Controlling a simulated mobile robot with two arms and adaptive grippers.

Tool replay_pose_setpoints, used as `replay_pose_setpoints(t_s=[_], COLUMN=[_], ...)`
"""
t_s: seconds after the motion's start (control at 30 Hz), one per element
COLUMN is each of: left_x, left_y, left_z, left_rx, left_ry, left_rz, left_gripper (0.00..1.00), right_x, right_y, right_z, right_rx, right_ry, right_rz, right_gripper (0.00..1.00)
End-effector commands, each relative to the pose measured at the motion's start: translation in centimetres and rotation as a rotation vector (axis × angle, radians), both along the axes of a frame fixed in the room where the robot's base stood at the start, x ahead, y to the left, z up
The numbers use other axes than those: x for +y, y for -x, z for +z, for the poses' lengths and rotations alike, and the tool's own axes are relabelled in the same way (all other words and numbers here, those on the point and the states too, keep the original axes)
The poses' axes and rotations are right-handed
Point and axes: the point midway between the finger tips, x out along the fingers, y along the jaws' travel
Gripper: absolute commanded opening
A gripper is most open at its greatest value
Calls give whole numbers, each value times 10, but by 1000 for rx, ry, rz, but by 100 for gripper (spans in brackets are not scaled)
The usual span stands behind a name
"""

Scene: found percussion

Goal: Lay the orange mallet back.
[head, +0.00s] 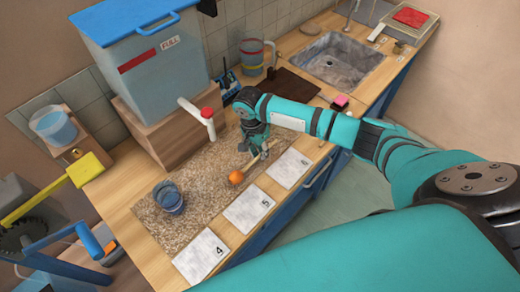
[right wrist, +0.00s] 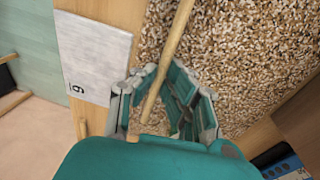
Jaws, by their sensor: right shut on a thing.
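The orange mallet has a round orange head (head: 236,177) and a pale wooden stick. In the head view the head is low over or on the speckled mat (head: 205,195); I cannot tell whether it touches. My right gripper (head: 262,150) is at the stick's far end, over the mat's right part. In the right wrist view the stick (right wrist: 172,45) runs between the fingers of my right gripper (right wrist: 165,70), which is shut on it. The mallet's head is outside that view. My left gripper is not in view.
White cards numbered 4 (head: 203,256), 5 (head: 249,208) and 6 (head: 289,168) lie along the counter's front edge. A blue cup (head: 168,197) stands on the mat's left part. A water tank (head: 150,70) with a red-handled tap (head: 207,113) stands behind. A sink (head: 340,60) is at the back right.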

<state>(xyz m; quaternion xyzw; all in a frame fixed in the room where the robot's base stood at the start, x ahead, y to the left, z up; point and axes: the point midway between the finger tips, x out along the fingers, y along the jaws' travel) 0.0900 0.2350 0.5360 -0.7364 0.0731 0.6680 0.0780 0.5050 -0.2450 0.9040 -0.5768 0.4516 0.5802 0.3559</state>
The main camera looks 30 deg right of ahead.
Motion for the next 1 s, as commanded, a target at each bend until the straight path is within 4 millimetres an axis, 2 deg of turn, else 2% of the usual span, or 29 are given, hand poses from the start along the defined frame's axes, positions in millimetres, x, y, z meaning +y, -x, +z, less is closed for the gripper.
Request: replay_pose_setpoints(t_s=[0.33, 0.37, 0.53, 0.83, 1.0], left_x=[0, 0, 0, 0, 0], left_y=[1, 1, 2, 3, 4], left_z=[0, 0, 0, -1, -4], left_rx=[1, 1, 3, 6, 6], left_ry=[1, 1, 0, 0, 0], left_rz=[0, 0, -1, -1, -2], left_gripper=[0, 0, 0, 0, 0], right_x=[1, 1, 0, 0, 3], right_y=[0, 0, 0, 0, -3], right_z=[-4, -4, -4, -2, 17], right_rx=[-1, -1, -1, -2, -4], right_ry=[-1, 0, 0, -1, -3], right_rz=[0, 0, 0, 0, -1], right_gripper=[0, 10, 32, 32, 32])
